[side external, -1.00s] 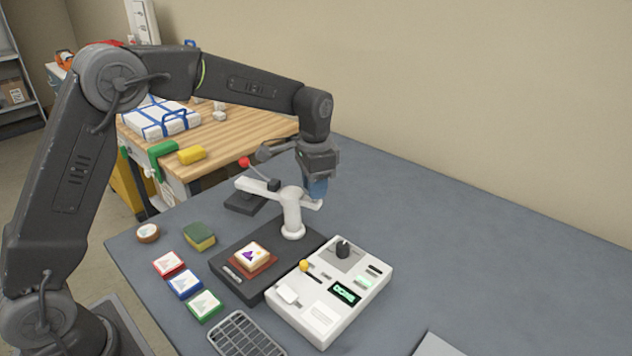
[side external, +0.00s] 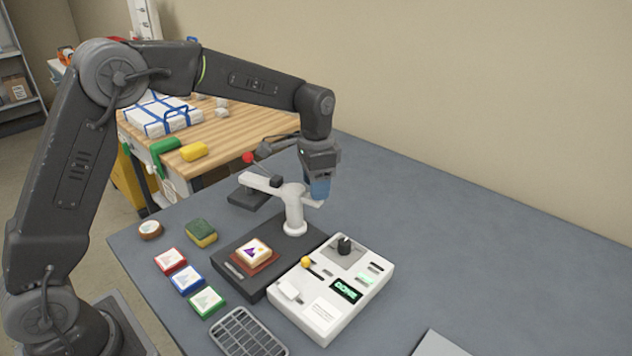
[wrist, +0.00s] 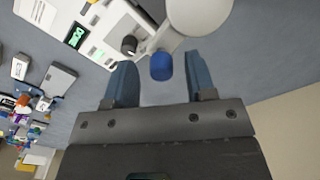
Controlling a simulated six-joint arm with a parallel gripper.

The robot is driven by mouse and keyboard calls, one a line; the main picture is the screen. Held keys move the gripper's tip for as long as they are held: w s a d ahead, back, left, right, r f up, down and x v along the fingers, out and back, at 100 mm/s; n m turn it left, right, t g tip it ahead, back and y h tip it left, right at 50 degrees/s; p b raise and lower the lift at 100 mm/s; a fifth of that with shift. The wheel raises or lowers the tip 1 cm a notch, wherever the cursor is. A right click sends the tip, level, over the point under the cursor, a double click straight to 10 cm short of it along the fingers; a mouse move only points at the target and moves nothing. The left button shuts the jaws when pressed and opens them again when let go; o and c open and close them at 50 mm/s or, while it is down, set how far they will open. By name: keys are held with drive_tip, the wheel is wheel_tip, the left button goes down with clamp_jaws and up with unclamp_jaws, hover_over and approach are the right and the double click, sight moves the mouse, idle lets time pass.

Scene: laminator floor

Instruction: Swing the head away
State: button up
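The press has a white post (side external: 294,215) with a white swing arm (side external: 262,182) on top. Its dark head (side external: 250,198) hangs at the arm's back-left end, beside the dark base (side external: 262,288) and not over it. A tile with a purple mark (side external: 254,251) lies uncovered on a reddish-brown seat on the base. My gripper (side external: 319,188) is at the arm's other end, pointing down. In the wrist view, a blue knob (wrist: 161,66) shows between its two open fingers, with a gap on each side. The side view hides the knob behind the fingers.
A white control box (side external: 330,308) with a yellow-knobbed lever, a black dial and a green display reading "DONE" stands beside the base. Red, blue and green framed tiles (side external: 187,280), a sponge (side external: 201,233) and a wire rack (side external: 247,335) lie nearby. The table's right side is mostly clear.

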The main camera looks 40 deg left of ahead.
wheel_tip(320, 180, up, 14)
idle(0.6)
drive_tip(key=shift+f, duration=0.1)
drive_tip(key=s+a+r+n+t, duration=0.1)
drive_tip(key=s+r+n+t, duration=0.2)
drive_tip(key=s, duration=1.3)
drive_tip(key=s+f+n+t, duration=0.2)
drive_tip(key=s+f, duration=0.5)
drive_tip(key=s, duration=0.5)
drive_tip(key=shift+s+a+f+n+t, duration=0.25)
drive_tip(key=shift+a+n+t, duration=0.05)
drive_tip(key=shift+n, duration=0.3)
